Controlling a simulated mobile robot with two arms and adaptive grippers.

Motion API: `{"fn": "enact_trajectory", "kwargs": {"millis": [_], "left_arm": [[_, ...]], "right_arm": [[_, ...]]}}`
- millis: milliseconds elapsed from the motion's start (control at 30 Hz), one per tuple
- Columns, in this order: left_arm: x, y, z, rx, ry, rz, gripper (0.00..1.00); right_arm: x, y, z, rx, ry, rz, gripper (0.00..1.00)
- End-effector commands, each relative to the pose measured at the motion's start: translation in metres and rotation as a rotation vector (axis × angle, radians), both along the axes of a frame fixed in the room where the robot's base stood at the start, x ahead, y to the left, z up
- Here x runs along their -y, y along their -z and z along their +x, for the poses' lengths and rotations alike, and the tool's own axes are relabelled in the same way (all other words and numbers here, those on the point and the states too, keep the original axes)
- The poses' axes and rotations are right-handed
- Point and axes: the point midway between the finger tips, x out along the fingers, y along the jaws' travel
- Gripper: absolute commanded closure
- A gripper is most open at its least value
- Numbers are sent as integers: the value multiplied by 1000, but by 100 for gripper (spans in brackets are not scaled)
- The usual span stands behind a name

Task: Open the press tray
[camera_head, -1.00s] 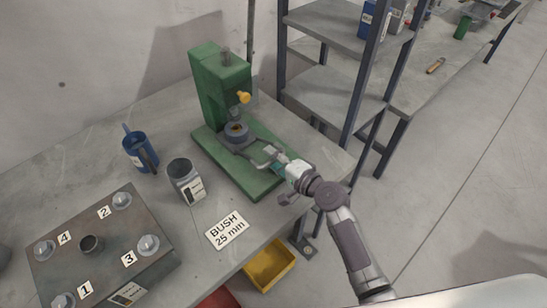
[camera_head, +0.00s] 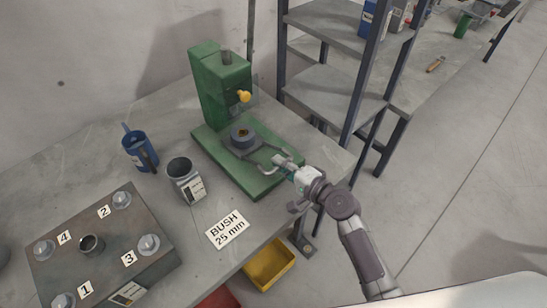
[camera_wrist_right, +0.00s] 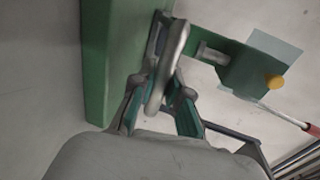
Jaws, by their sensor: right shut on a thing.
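The green press (camera_head: 218,88) stands on the workbench. Its grey press tray (camera_head: 257,148) lies on the green base and carries a round grey holder (camera_head: 243,137). The holder sits forward of the press column. My right gripper (camera_head: 284,163) is shut on the tray's metal handle (camera_head: 266,168) at the front right of the base. In the right wrist view the handle (camera_wrist_right: 168,62) rises between the teal-padded fingers of the gripper (camera_wrist_right: 160,95). My left gripper is not in view.
A blue mug (camera_head: 139,150) and a grey cup (camera_head: 184,178) stand left of the press. A numbered fixture plate (camera_head: 105,240) lies at the left front. A yellow bin (camera_head: 268,264) is below the bench edge. A shelf rack (camera_head: 325,95) stands behind my right arm.

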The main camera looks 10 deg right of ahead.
Motion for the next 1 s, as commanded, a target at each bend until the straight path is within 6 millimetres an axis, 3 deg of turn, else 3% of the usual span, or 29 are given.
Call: {"fn": "enact_trajectory", "kwargs": {"millis": [100,300,700,733,867,1000], "left_arm": [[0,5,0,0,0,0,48],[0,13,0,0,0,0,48],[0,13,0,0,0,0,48],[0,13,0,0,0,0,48],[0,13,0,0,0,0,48],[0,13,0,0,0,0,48]], "right_arm": [[23,6,-31,-6,0,-8,100],[47,5,-64,-5,2,-5,100],[52,1,-72,-3,1,-3,100],[52,1,-72,-3,1,-3,84],[52,1,-72,-3,1,-3,62],[52,1,-72,-2,0,-2,59]]}}
